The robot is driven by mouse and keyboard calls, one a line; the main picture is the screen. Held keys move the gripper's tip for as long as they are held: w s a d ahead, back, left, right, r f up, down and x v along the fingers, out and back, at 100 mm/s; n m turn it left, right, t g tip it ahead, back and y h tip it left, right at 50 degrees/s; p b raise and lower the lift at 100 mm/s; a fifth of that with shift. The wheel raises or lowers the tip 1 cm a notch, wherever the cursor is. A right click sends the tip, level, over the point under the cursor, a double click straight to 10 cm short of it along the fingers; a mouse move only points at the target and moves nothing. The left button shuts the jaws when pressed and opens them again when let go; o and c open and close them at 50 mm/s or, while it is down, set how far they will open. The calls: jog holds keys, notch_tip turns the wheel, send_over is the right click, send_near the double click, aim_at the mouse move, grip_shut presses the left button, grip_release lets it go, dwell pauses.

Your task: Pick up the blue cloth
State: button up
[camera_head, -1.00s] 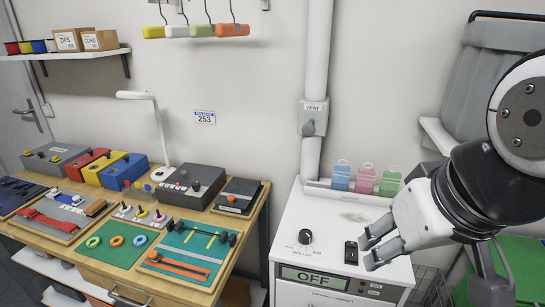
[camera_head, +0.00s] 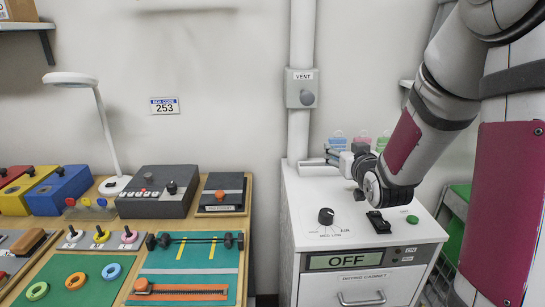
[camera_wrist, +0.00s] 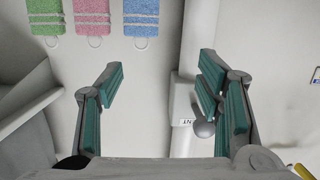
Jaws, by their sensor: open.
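The blue cloth (camera_head: 338,142) is the leftmost of three small cloths behind the white cabinet in the head view. It is partly hidden by my gripper. In the wrist view the blue cloth (camera_wrist: 141,18) is at the top edge, pale-striped, with a small loop at its end. My gripper (camera_head: 335,154) is open at the cabinet's back edge, close to the blue cloth. In the wrist view my gripper's (camera_wrist: 161,68) two green-padded fingers stand apart with nothing between them. The blue cloth lies beyond the fingertips there, apart from them.
A pink cloth (camera_wrist: 91,17) and a green cloth (camera_wrist: 43,17) sit beside the blue one. The white cabinet (camera_head: 300,215) carries a dial and a switch. A vertical pipe (camera_head: 302,40) with a vent box (camera_head: 301,88) rises behind it. A workbench with trays stands left.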

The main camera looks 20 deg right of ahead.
aim_at(338, 143)
jog(key=w+d+f, duration=0.1)
jog(key=w+d, duration=0.1)
jog(key=w, duration=0.1)
jog(key=w+d+f+t+b, duration=0.1)
jog(key=w+d, duration=0.1)
jog(key=w, duration=0.1)
jog(key=w+d+f+t+h, duration=0.1)
jog(key=w, duration=0.2)
jog(key=shift+d+f+m+b, duration=0.3)
jog(key=shift+d+f, duration=0.1)
jog(key=shift+f+x, duration=0.15)
jog(key=shift+x, duration=1.3)
jog(key=shift+f+x, duration=0.2)
jog(key=shift+x, duration=1.25)
jog(key=c, duration=0.8)
